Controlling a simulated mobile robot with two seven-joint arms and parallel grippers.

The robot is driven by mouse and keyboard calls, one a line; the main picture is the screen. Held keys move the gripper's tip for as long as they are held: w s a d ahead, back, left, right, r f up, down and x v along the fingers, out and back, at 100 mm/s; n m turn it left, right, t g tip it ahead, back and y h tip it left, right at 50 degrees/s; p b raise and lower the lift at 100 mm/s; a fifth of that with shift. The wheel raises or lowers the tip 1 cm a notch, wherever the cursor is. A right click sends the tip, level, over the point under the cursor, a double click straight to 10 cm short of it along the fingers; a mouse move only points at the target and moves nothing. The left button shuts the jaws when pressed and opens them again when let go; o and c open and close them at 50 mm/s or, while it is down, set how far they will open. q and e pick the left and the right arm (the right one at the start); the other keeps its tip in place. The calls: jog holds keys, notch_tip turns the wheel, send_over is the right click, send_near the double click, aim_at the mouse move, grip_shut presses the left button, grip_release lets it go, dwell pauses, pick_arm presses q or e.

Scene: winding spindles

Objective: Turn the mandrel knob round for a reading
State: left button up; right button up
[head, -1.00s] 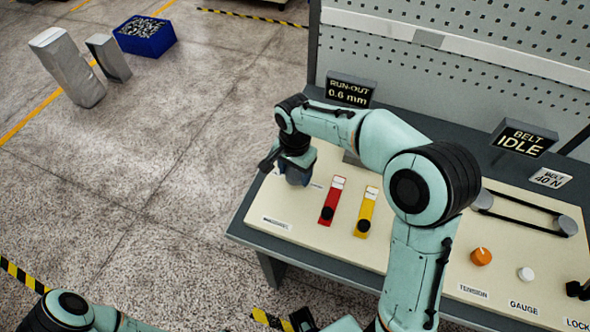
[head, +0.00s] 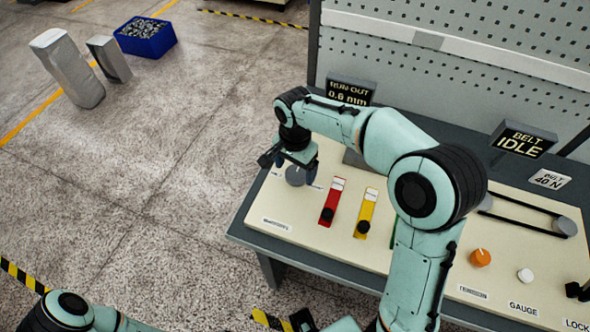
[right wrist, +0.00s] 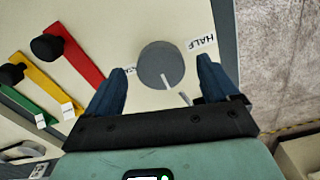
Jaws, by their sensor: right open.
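The mandrel knob is the grey round knob (head: 296,176) at the panel's far left end. It also shows in the right wrist view (right wrist: 161,62), with a white line at its lower edge and a HALF label (right wrist: 202,42) beside it. Another label is partly hidden by a finger. My right gripper (head: 287,158) is open and empty just above the knob, apart from it. In the right wrist view its blue fingertips (right wrist: 160,72) lie either side of the knob. The run-out display (head: 350,91) reads 0.6 mm.
A red slider (head: 331,203) and a yellow slider (head: 367,212) with black knobs are right of the mandrel knob. My right arm crosses the panel and hides its middle. An orange tension knob (head: 480,257) and white gauge button (head: 525,275) are farther right. The belt display (head: 523,140) reads IDLE.

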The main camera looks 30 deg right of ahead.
aim_at(295, 174)
pick_arm(q)
jog(key=shift+w+r+p, duration=0.3)
jog(key=shift+r+p, duration=0.1)
jog(key=shift+r, duration=0.15)
jog(key=shift+w+r+p, duration=0.25)
jog(key=shift+r+p, duration=0.15)
jog(key=shift+r, duration=0.1)
pick_arm(e)
notch_tip(295, 174, up, 11)
jog(key=shift+r, duration=0.2)
